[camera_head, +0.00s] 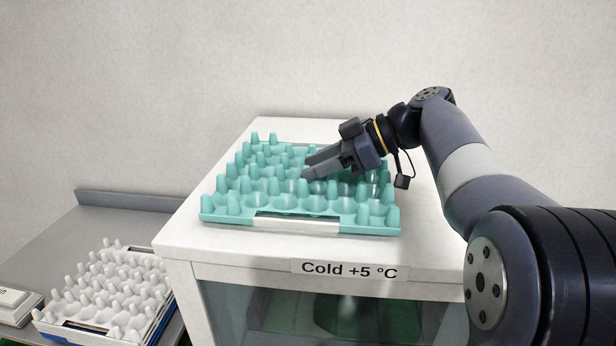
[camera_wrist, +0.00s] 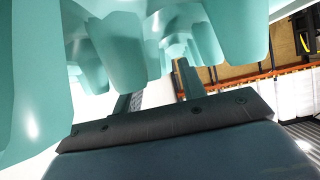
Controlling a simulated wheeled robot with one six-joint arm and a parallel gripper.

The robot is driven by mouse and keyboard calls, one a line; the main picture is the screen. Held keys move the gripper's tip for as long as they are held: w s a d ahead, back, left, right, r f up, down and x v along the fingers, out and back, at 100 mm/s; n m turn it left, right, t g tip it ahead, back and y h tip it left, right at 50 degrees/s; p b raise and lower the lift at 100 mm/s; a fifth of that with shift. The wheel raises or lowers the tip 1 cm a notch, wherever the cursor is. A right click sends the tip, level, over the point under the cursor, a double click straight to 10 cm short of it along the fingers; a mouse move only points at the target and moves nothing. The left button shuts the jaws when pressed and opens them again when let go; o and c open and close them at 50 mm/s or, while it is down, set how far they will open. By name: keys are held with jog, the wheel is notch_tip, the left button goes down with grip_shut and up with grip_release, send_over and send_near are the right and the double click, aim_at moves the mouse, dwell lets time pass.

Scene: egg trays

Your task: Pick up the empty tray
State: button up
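An empty teal egg tray (camera_head: 215,214) with rows of raised pegs lies flat on top of the white cold cabinet. No eggs show in it. My gripper (camera_head: 307,166) comes in from the right, low over the middle of the tray, its fingers pointing left. In the wrist view, the two dark fingers of my gripper (camera_wrist: 158,80) stand apart. Teal pegs of the tray (camera_wrist: 110,55) fill the upper part of that view, close to the fingertips. I cannot tell whether the fingers touch the tray.
The white cabinet (camera_head: 240,249) is labelled "Cold +5 °C" and has a glass front. A grey counter (camera_head: 110,226) at the lower left holds a white peg tray (camera_head: 75,325) and a pale box (camera_head: 15,303). A wall stands close behind. The wrist view shows orange shelving (camera_wrist: 240,92) farther off.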

jog(key=shift+c, duration=0.2)
grip_shut()
dwell(0.5)
